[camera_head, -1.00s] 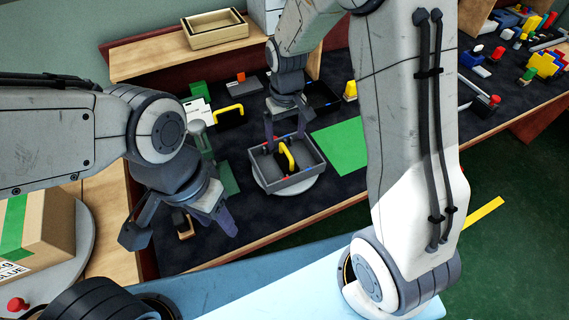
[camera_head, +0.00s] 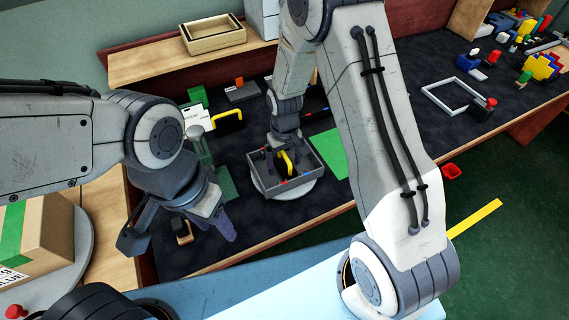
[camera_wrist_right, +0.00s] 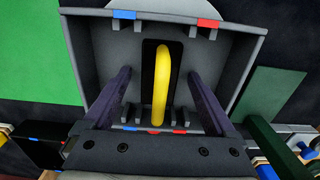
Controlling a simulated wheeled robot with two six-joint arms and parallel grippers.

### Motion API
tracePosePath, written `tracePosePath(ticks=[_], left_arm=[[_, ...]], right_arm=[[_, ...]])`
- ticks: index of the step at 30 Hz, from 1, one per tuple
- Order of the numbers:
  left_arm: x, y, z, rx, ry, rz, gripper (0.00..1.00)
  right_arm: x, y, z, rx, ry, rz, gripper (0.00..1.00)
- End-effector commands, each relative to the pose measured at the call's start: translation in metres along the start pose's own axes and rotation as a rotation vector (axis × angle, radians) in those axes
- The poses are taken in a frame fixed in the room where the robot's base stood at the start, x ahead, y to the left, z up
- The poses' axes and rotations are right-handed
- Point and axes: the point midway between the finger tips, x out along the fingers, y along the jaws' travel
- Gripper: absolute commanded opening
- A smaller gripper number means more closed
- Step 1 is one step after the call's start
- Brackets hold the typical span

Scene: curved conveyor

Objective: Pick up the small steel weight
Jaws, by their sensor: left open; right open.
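I cannot pick out a small steel weight for certain. A black block with a yellow handle (camera_head: 289,165) lies in an open grey tray (camera_head: 262,184); the handle also shows in the right wrist view (camera_wrist_right: 160,80). My right gripper (camera_wrist_right: 158,74) is open above the tray, its fingers on either side of the handle and apart from it. In the head view the right fingers partly hide the block. My left gripper (camera_head: 180,236) is open and empty over the dark bench top, with a small brown and black object (camera_head: 182,227) visible between its fingers.
The tray stands on a pale round disc (camera_head: 305,190). Another yellow-handled piece (camera_head: 228,117) lies behind it, and a green mat (camera_head: 328,150) to its right. A cardboard box (camera_head: 45,240) stands at left. The bench right of my right arm holds a pale square frame (camera_head: 452,96).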

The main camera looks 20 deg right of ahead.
Motion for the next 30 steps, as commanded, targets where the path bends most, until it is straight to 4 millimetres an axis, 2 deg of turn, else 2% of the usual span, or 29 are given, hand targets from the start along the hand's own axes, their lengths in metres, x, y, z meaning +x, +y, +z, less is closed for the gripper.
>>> tracePosePath(ticks=[2, 6, 9, 23, 26, 30], left_arm=[[0.0, 0.0, 0.0, 0.0, 0.0, 0.0, 0.5], [0.0, 0.0, 0.0, 0.0, 0.0, 0.0, 0.5], [0.0, 0.0, 0.0, 0.0, 0.0, 0.0, 0.5], [0.0, 0.0, 0.0, 0.0, 0.0, 0.0, 0.5], [0.001, 0.0, 0.0, 0.0, 0.0, 0.0, 0.5], [0.002, 0.0, 0.0, 0.0, 0.0, 0.0, 0.5]], right_arm=[[0.0, 0.0, 0.0, 0.0, 0.0, 0.0, 0.87], [0.0, 0.0, 0.0, 0.0, 0.0, 0.0, 0.34], [-0.001, 0.0, 0.0, 0.0, 0.0, 0.0, 0.0], [-0.006, 0.0, -0.001, 0.0, 0.003, 0.0, 0.0], [-0.014, 0.0, -0.001, 0.0, 0.005, 0.0, 0.0], [-0.035, 0.0, -0.002, 0.0, 0.007, 0.0, 0.0]])
